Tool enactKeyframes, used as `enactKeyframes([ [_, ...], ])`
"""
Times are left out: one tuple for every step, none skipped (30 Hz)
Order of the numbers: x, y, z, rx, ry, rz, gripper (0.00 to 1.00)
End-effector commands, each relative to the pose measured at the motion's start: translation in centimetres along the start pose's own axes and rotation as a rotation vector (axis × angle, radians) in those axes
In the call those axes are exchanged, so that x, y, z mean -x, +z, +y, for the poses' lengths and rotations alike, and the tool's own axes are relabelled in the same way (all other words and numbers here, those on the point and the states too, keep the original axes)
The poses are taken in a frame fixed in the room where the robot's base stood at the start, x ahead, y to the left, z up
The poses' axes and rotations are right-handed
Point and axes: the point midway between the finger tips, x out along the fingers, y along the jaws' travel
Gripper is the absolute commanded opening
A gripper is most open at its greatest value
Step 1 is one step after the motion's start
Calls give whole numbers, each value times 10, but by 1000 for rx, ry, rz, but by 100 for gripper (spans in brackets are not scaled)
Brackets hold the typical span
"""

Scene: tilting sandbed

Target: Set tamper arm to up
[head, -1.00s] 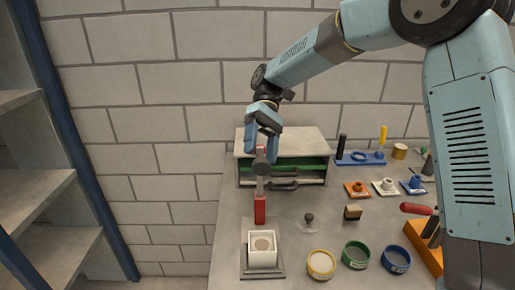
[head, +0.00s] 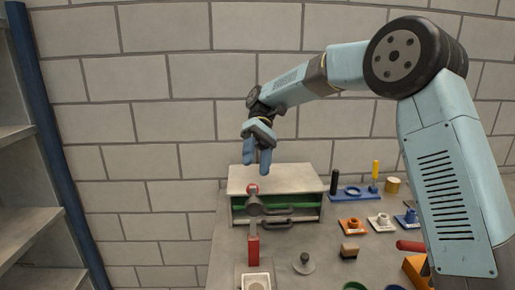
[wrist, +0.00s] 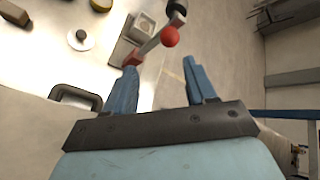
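The tamper arm (head: 253,229) is a grey bar running up in the head view from a red block (head: 254,250) to a dark round head with a red ball (head: 252,188). In the wrist view the bar (wrist: 150,45) and red ball (wrist: 169,37) show just beyond my fingertips. I cannot tell its exact tilt. A white square box (head: 256,281) stands at its foot, partly cut off by the frame's lower edge. My gripper (head: 258,171) is open and empty, just above the red ball in the head view, apart from it in the wrist view (wrist: 160,66).
A drawer cabinet (head: 275,178) stands behind the tamper arm. An orange holder (head: 416,270) with a red-handled tool is at far right. Shelves (head: 30,225) stand left.

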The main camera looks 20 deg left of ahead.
Motion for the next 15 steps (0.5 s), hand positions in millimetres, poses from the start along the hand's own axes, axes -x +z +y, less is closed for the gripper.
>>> enactKeyframes([
  [8, -1, 1, 1, -1, 2, 56],
  [13, -2, 1, 1, 0, 2, 56],
  [18, -1, 0, 1, 0, 1, 56],
  [23, -1, 0, 1, 0, 2, 56],
  [24, -2, 1, 0, -1, 0, 56],
  [24, -3, 1, 1, -2, -5, 56],
  [24, -3, 1, 1, -2, -6, 56],
  [24, -4, 1, 0, -2, -8, 56],
  [25, -4, 1, -1, -1, -9, 56],
  [26, -5, 1, -1, 0, -10, 56],
  [26, -5, 1, -1, 0, -11, 56],
  [27, -6, 1, -2, -1, -13, 56],
  [28, -6, 1, -1, -1, -14, 56],
  [29, -6, 1, -1, 0, -15, 56],
  [30, -6, 1, -2, 1, -14, 56],
])
